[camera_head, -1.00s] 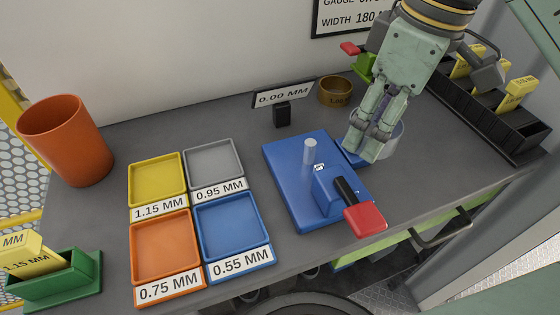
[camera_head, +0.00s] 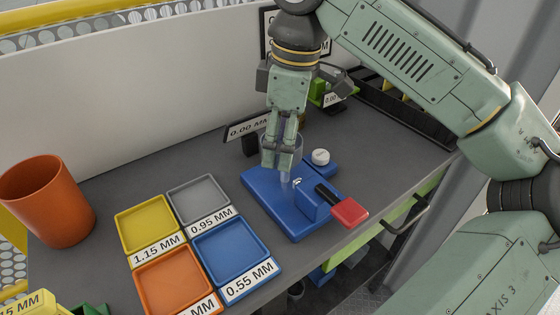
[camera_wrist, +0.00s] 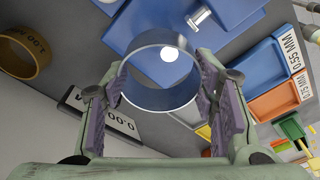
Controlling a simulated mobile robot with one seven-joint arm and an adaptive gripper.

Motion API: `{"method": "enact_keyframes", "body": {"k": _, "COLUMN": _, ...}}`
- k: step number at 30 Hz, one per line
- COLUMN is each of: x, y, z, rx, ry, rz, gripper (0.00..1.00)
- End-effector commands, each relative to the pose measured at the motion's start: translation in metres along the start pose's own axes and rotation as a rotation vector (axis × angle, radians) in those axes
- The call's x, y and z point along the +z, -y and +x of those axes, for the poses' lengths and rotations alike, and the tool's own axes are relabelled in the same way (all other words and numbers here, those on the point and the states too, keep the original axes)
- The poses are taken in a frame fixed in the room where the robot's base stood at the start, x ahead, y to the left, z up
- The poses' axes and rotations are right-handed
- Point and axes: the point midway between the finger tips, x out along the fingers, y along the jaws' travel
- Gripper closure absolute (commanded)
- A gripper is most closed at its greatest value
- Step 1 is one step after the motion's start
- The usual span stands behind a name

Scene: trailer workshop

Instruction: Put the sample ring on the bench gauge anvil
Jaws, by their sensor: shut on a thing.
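The sample ring (camera_wrist: 160,98) is a thin-walled, blue-grey metal ring. In the wrist view it sits between both fingers of my gripper (camera_wrist: 163,105), which is shut on it. In the head view the ring (camera_head: 294,148) shows beside the fingertips of my gripper (camera_head: 275,160), over the bench gauge. The blue bench gauge (camera_head: 262,190) has an upright pale anvil post (camera_head: 286,190) and a red-ended lever (camera_head: 350,211). The anvil's round top (camera_wrist: 169,54) shows through the ring's opening, off its centre. Whether the ring surrounds the post's tip is unclear.
Left of the gauge are yellow (camera_head: 145,224), grey (camera_head: 198,197), orange (camera_head: 172,280) and blue (camera_head: 230,245) trays. A 0.00 MM sign (camera_head: 249,127) stands behind it. A brass ring (camera_wrist: 25,55) is nearby. A white round knob (camera_head: 320,157) is on the gauge's right.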

Motion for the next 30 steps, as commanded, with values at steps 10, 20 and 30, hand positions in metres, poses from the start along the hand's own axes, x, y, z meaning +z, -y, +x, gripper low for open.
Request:
{"method": "enact_keyframes", "body": {"k": 10, "x": 0.005, "y": 0.000, "z": 0.037, "rx": -0.001, "ry": 0.002, "rz": 0.003, "gripper": 0.79}}
{"method": "enact_keyframes", "body": {"k": 20, "x": 0.005, "y": 0.000, "z": 0.045, "rx": 0.001, "ry": 0.000, "rz": 0.000, "gripper": 0.79}}
{"method": "enact_keyframes", "body": {"k": 30, "x": 0.006, "y": 0.000, "z": 0.046, "rx": 0.001, "ry": 0.000, "rz": 0.001, "gripper": 0.30}}
